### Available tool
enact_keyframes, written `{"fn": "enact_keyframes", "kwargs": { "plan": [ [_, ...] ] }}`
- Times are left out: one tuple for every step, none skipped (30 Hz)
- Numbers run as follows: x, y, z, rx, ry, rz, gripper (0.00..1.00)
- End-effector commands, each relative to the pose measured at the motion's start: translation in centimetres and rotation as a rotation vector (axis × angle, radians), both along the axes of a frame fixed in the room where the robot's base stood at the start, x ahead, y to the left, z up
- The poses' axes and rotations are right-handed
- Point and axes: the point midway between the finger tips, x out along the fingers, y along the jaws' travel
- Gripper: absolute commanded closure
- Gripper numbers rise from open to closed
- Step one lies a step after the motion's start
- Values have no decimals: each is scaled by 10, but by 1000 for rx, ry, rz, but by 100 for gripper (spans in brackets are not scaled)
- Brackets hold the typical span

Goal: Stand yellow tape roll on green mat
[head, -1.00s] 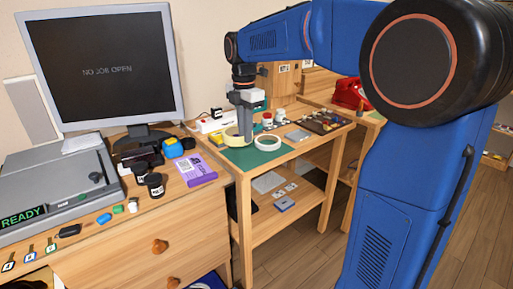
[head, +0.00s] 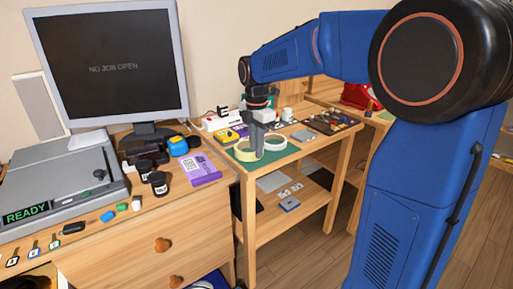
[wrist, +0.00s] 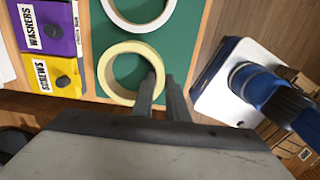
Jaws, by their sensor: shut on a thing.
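The yellow tape roll (head: 241,157) is a pale yellow ring at the left part of the green mat (head: 292,150). My gripper (head: 258,153) points down and is shut on the roll's right rim. In the wrist view, the two fingers (wrist: 160,98) sit on either side of the yellow roll's wall (wrist: 108,83), and its open hole faces the camera. The green mat (wrist: 186,55) shows beneath it. I cannot tell whether the roll touches the mat or how far it tilts. A white tape roll (head: 277,147) lies flat close by on the mat.
Purple washers (wrist: 47,30) and yellow screws (wrist: 58,77) boxes stand left of the mat. A dark tray (head: 327,123) of small parts and several small items lie behind it. The mat is near the table's front edge. A desk with a monitor (head: 108,68) stands to the left.

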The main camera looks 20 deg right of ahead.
Motion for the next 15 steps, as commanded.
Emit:
{"fn": "enact_keyframes", "kwargs": {
  "plan": [
    [0, 0, 0, 0, 0, 0, 80],
    [0, 0, 0, 0, 0, 0, 72],
    [0, 0, 0, 0, 0, 0, 68],
    [0, 0, 0, 0, 0, 0, 68],
    [0, 0, 0, 0, 0, 0, 68],
    [0, 0, 0, 0, 0, 0, 68],
    [0, 0, 0, 0, 0, 0, 68],
    [0, 0, 0, 0, 0, 0, 68],
    [0, 0, 0, 0, 0, 0, 68],
    [0, 0, 0, 0, 0, 0, 68],
    [0, 0, 0, 0, 0, 0, 68],
    [0, 0, 1, 0, 0, 0, 68],
    [0, 0, 2, 0, -1, 0, 68],
    [0, 0, 4, 0, -1, 0, 68],
    [0, 0, 7, 1, -2, 0, 68]
  ]
}}
